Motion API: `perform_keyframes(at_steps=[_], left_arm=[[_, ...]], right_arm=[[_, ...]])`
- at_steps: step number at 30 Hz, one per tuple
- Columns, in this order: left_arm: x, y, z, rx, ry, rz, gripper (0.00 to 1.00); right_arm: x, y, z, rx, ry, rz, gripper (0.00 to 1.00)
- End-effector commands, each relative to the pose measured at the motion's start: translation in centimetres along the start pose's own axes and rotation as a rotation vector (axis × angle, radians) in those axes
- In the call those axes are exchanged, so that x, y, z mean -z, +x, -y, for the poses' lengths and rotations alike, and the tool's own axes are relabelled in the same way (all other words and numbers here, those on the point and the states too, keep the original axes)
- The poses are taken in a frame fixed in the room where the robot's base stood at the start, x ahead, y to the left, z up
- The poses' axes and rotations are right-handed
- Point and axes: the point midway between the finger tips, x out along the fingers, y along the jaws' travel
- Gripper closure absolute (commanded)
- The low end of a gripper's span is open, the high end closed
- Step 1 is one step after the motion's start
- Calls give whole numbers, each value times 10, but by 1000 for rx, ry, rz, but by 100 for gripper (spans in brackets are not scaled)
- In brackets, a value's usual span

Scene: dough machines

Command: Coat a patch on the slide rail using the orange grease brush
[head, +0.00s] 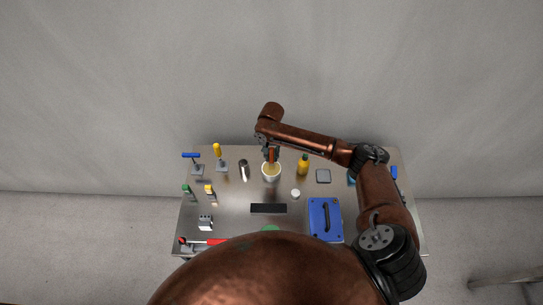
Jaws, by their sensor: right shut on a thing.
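My right gripper (270,150) hangs over the back middle of the table, above a white cup (271,177) with pale yellow content. It is shut on the orange grease brush (272,157), whose small orange part shows just below the fingers. The brush's lower end is at or in the cup's mouth; I cannot tell how deep. A dark flat bar, which looks like the slide rail (268,208), lies in front of the cup, apart from the brush. My left gripper is not in view.
The steel table (240,226) also holds a blue case (325,218) at the right, a yellow bottle (303,165), a small white jar (295,194) and a grey square (323,176). Several small tools stand at the left. The surface around the dark bar is mostly clear.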

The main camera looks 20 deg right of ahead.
Motion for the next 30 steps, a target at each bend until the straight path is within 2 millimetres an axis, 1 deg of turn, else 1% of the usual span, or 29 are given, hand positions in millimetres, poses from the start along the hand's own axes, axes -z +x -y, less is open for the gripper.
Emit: perform_keyframes(at_steps=[30], left_arm=[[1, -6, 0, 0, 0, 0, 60]], right_arm=[[-1, 2, -1, -2, 1, 3, 100]])
